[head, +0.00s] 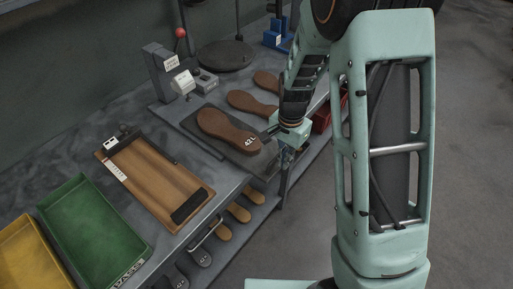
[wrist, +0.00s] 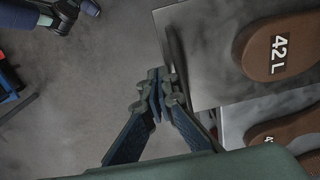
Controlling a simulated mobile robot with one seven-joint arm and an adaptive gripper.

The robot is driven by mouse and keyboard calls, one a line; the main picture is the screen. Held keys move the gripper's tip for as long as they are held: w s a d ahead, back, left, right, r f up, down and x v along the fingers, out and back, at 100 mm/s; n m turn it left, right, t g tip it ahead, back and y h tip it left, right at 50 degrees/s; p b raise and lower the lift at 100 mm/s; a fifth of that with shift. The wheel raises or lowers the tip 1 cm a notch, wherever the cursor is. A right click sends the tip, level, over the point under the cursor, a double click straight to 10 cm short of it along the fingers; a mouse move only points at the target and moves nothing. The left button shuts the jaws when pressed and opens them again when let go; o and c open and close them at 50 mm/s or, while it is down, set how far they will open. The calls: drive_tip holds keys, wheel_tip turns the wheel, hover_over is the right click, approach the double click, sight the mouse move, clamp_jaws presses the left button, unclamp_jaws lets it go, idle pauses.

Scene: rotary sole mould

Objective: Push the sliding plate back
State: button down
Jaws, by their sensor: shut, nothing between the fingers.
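The sliding plate (head: 232,157) is a flat grey metal plate on the bench, carrying a brown sole (head: 222,128) labelled 42 L. In the wrist view the plate (wrist: 218,88) fills the upper right, with a dark bar along its near left edge and the sole (wrist: 278,45) on top. My gripper (wrist: 155,78) is shut and empty, with its fingertips just left of that edge. I cannot tell whether they touch it. In the head view my gripper (head: 284,152) is at the plate's right end, with its fingertips partly hidden.
More brown soles (head: 252,103) lie behind the plate. A post with a red knob (head: 180,33) and a round dark disc (head: 225,55) stand at the back. A wooden clipboard (head: 150,175), a green tray (head: 95,230) and a yellow tray (head: 30,258) are left. Open floor lies right.

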sight(253, 143)
drive_tip(key=shift+w+a+p, duration=0.1)
drive_tip(key=shift+w+a, duration=1.1)
drive_tip(key=shift+a, duration=0.45)
drive_tip(key=shift+w+a+p, duration=0.1)
drive_tip(key=shift+w+a, duration=1.1)
drive_tip(key=shift+a, duration=0.45)
drive_tip(key=shift+w+a+p, duration=0.1)
drive_tip(key=shift+w+a, duration=1.1)
drive_tip(key=shift+a, duration=0.45)
drive_tip(key=shift+w+a+r, duration=0.25)
drive_tip(key=shift+w+a, duration=0.05)
drive_tip(key=shift+a, duration=0.25)
drive_tip(key=shift+a+r, duration=0.1)
drive_tip(key=shift+r, duration=0.05)
drive_tip(key=shift+w+r+p, duration=0.1)
drive_tip(key=shift+r+p, duration=0.35)
drive_tip(key=shift+r, duration=0.1)
drive_tip(key=shift+r+p, duration=0.75)
drive_tip(key=shift+r, duration=0.55)
drive_tip(key=shift+s+d+r+p, duration=0.2)
drive_tip(key=shift+r+p, duration=0.15)
drive_tip(key=shift+r, duration=0.25)
drive_tip(key=shift+s+d+r+p, duration=0.1)
drive_tip(key=shift+d+r+p, duration=0.1)
drive_tip(key=shift+r+p, duration=0.3)
drive_tip(key=shift+s+d+r+p, duration=0.1)
drive_tip(key=shift+d+r+p, duration=0.15)
drive_tip(key=shift+r, duration=0.4)
